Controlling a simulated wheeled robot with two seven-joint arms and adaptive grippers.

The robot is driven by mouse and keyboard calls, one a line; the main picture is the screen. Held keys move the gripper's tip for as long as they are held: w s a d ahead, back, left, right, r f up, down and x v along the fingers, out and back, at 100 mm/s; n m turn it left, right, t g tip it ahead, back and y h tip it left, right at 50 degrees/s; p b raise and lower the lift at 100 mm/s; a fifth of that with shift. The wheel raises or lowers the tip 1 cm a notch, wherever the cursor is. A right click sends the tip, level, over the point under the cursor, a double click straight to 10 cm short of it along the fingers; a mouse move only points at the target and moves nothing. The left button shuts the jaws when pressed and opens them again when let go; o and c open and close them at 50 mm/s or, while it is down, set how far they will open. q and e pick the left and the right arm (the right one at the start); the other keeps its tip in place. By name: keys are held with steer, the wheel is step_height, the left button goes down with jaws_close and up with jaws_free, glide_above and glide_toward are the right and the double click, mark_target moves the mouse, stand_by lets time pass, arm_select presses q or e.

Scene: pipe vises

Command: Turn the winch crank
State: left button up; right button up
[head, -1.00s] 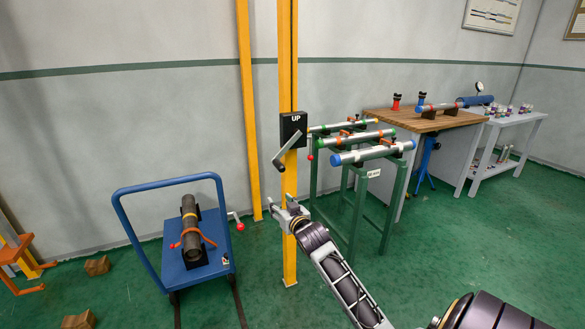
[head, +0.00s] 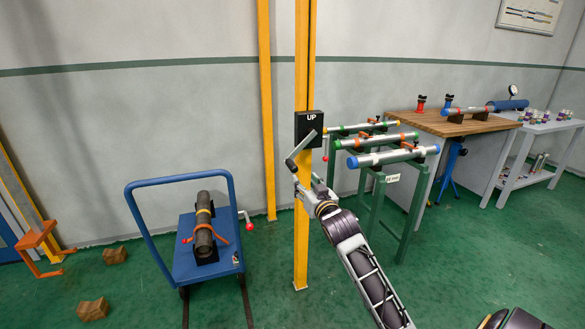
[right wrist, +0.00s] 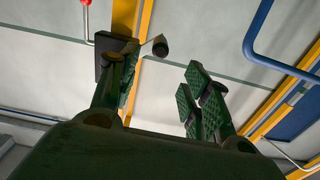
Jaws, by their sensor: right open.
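The winch is a black box marked UP (head: 308,124) on a yellow post (head: 301,240). Its grey crank arm (head: 303,146) slants down to the left and ends in a dark handle (head: 291,165). My right gripper (head: 305,187) is open and empty, just below the handle, in front of the post. In the right wrist view, the dark round handle end (right wrist: 160,47) shows beyond the gap between the open fingers (right wrist: 160,75), not clearly touching either. The box (right wrist: 108,48) is partly hidden behind the left finger. My left gripper is out of view.
A blue cart (head: 207,262) with a dark pipe stands left of the post. A green rack (head: 412,205) with several pipes stands close on the right. A wooden-topped bench (head: 425,121) is farther right. Wooden blocks (head: 92,309) lie on the floor at left.

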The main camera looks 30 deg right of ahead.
mark_target(295, 171)
steer(key=b+x, duration=0.1)
steer(key=x, duration=0.4)
steer(key=shift+w+d, duration=0.1)
steer(key=shift+w, duration=0.25)
steer(key=shift+b+x, duration=0.4)
steer(key=shift+x, duration=2.25)
steer(key=shift+w+d, duration=0.15)
steer(key=shift+w, duration=0.4)
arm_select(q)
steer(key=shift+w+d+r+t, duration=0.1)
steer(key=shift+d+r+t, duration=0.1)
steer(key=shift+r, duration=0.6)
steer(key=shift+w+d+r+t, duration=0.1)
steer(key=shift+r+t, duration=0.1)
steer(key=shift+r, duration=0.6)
arm_select(e)
steer(key=shift+w+d, duration=0.15)
steer(key=shift+w, duration=0.55)
steer(key=shift+c, duration=0.4)
jaws_close()
